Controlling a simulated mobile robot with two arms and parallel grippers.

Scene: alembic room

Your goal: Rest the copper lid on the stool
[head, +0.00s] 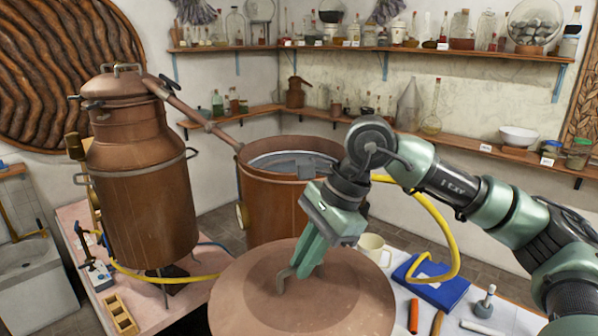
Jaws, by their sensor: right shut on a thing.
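The copper lid (238,303) is a large round disc at the bottom middle of the head view, its lower edge cut off by the frame. My right gripper (304,262) comes in from the right and points down at the lid's middle. It is shut on the lid's small handle (283,281). The lid appears held in front of the bench, though what is under it is hidden. I see no stool in this view. My left gripper is out of view.
A copper still (145,205) stands on the left bench, its pipe running to an open copper vat (268,205) behind the lid. Shelves of glassware line the walls.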

